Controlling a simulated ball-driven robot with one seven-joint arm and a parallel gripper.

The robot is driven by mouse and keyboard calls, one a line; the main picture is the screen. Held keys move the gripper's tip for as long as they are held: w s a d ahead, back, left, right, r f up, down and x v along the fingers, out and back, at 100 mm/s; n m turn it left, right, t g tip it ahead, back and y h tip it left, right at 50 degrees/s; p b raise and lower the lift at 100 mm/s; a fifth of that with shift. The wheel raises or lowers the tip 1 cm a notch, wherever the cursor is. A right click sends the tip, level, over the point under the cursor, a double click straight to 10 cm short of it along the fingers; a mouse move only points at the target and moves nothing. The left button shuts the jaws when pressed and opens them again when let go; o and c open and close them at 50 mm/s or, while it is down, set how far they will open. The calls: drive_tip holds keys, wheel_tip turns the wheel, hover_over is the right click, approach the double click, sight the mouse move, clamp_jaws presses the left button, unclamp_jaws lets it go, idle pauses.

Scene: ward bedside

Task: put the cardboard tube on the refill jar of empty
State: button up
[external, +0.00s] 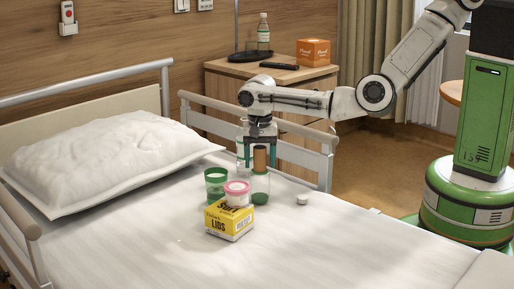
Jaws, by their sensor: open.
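The brown cardboard tube (260,160) is upright, directly above a clear jar with green in its lower part (260,188); it appears to rest on or in that jar's top. My gripper (260,153) points down over the bed with its fingers apart, one on each side of the tube's upper part. I cannot tell whether they touch it. A clear, empty-looking jar (241,158) stands behind, partly hidden by my gripper and the tube. I cannot read which jar is the refill jar.
A pink-lidded jar (237,192) sits on or just behind a yellow lids box (229,220), close in front. A small white cap (302,199) lies to the right. The bed rail (311,160) runs behind; a pillow (115,158) is left. The front sheet is clear.

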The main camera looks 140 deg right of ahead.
sight(262, 147)
wheel_tip(262, 147, up, 12)
drive_tip(key=shift+r+p, duration=0.15)
drive_tip(key=shift+p, duration=0.75)
drive_tip(key=shift+s+a+f+n, duration=0.1)
drive_tip(key=shift+a+f+n, duration=0.1)
drive_tip(key=shift+n, duration=0.1)
drive_tip(key=s+a+f+n, duration=0.2)
drive_tip(key=a+n, duration=0.6)
drive_tip(key=a, duration=0.4)
drive_tip(key=s+a+f+n, duration=0.2)
drive_tip(key=s+a+n, duration=0.1)
drive_tip(key=a+n, duration=0.6)
drive_tip(key=s+a+f+n+t, duration=0.1)
drive_tip(key=s+a+f+n, duration=0.1)
drive_tip(key=a+n, duration=0.7)
drive_tip(key=a, duration=0.7)
drive_tip(key=shift+s+f, duration=0.2)
drive_tip(key=shift+s, duration=0.1)
wheel_tip(262, 147, up, 5)
drive_tip(key=p, duration=0.5)
drive_tip(key=shift+r, duration=0.2)
